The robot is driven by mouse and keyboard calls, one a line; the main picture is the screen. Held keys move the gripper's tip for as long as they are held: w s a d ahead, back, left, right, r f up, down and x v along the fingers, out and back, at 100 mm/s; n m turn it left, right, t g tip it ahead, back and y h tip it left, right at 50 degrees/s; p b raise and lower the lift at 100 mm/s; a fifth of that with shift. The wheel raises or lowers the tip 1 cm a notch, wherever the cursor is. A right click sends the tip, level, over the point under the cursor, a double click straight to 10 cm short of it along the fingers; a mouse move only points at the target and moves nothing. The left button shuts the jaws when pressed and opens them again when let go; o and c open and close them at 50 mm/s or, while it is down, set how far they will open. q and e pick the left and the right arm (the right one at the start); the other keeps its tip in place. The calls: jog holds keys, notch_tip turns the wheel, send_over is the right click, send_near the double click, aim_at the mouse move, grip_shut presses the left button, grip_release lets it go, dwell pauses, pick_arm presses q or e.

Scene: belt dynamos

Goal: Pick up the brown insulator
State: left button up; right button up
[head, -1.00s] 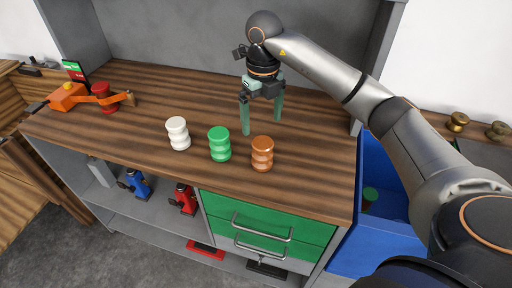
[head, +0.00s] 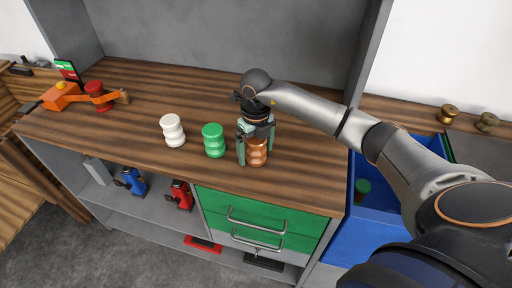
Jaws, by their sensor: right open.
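The brown insulator (head: 257,155) stands upright on the wooden counter (head: 310,175), at the right end of a row of three. My right gripper (head: 256,160) is over it, pointing down, with its two green fingers on either side of the insulator. The gripper is open, and its body hides the insulator's top. The green insulator (head: 213,141) stands just to the left, close to the left finger. The white insulator (head: 172,131) stands farther left. My left gripper is not in view.
An orange device (head: 62,96) with a red spool (head: 97,95) sits at the counter's left end. A blue bin (head: 375,210) is to the right, below counter height. The counter behind the insulators is clear.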

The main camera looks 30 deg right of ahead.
jog(key=shift+c, duration=0.2)
jog(key=shift+r, duration=0.1)
grip_shut()
dwell(0.5)
